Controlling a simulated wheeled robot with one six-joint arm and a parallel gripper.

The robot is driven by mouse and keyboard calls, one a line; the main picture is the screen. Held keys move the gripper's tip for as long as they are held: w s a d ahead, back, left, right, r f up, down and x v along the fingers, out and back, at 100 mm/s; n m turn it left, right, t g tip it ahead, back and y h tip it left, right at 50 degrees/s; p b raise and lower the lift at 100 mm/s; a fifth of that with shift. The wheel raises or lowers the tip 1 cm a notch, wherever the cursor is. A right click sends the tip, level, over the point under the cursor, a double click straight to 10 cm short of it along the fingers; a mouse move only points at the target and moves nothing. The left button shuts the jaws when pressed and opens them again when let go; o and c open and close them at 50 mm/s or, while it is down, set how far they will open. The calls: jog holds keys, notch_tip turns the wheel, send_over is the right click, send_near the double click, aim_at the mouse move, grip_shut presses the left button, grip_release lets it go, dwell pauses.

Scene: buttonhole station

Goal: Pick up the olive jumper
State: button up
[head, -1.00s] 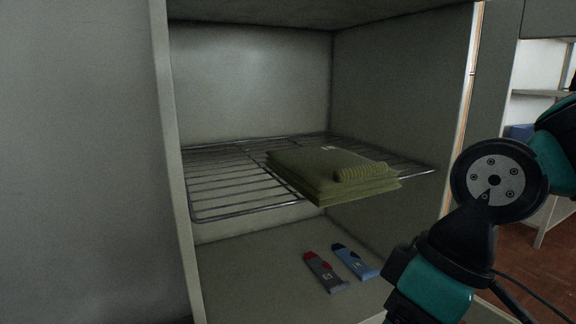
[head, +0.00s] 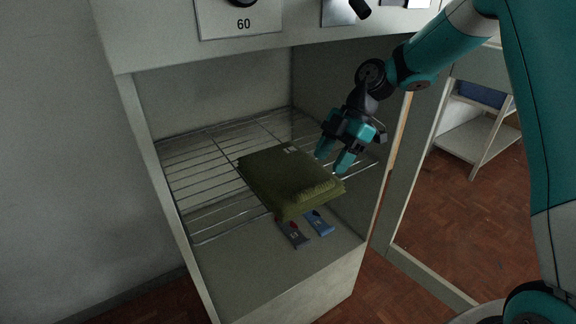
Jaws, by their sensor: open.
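The olive jumper (head: 280,175) lies folded on the wire rack (head: 195,178) inside the open cabinet, with its front edge overhanging the rack's front. A small pale label shows near its back edge. My gripper (head: 334,164) is open, with its two teal fingers pointing down beside the jumper's right edge. Nothing is between the fingers that I can see. Whether a fingertip touches the jumper I cannot tell.
Below the rack, a grey packet (head: 293,234) with red and a blue packet (head: 319,223) lie on the cabinet floor (head: 255,262). The cabinet's upper panel (head: 160,42) carries a dial marked 60. A pale shelf unit (head: 470,140) stands at the right.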

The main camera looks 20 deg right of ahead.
aim_at(316, 187)
jog(key=x, duration=0.6)
jog(key=shift+f, duration=0.2)
grip_shut()
